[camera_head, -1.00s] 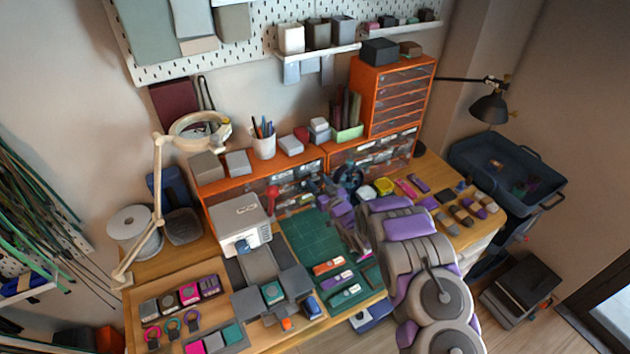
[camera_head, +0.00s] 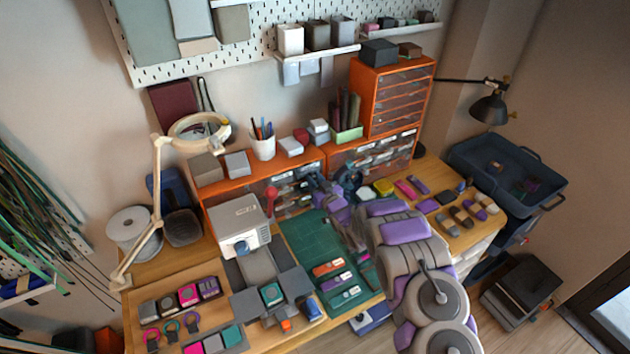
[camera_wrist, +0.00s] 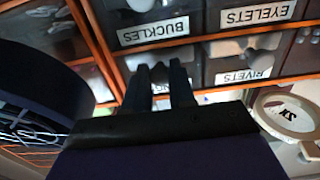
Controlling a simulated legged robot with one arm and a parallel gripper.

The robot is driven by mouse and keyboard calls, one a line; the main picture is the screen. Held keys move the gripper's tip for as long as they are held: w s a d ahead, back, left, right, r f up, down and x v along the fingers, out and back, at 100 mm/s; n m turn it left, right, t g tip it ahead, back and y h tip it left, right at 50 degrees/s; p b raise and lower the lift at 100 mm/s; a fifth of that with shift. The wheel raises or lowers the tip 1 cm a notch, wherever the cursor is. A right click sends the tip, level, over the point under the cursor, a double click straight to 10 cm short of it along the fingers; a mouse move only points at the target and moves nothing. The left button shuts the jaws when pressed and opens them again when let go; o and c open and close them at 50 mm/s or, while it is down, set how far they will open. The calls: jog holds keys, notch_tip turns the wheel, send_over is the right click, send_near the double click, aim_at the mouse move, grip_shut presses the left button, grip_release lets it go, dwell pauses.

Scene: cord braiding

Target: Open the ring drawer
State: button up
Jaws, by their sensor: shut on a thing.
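In the wrist view, my gripper (camera_wrist: 160,68) reaches into the face of the small-drawer cabinet. Its two dark fingers stand close together, shut on what looks like the pull of a drawer. That drawer's label (camera_wrist: 160,88) is mostly covered; only letters like "NG" show between the fingers, which fits the ring drawer. The pull is largely hidden, and I cannot tell whether the drawer stands out from its slot. In the head view, my gripper (camera_head: 316,184) is at the front of the low orange cabinet (camera_head: 209,193), with the drawer hidden behind it.
Drawers labelled buckles (camera_wrist: 155,32), eyelets (camera_wrist: 258,15) and rivets (camera_wrist: 243,75) surround the fingers. The green cutting mat (camera_head: 305,235) is below my arm. A white machine (camera_head: 240,225) stands to its left.

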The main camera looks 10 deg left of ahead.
grip_shut()
jog(key=p+v, duration=0.2)
jog(key=v, duration=0.9)
jog(key=shift+s, duration=0.15)
jog(key=shift+d, duration=0.15)
jog(key=o, duration=0.7)
grip_release()
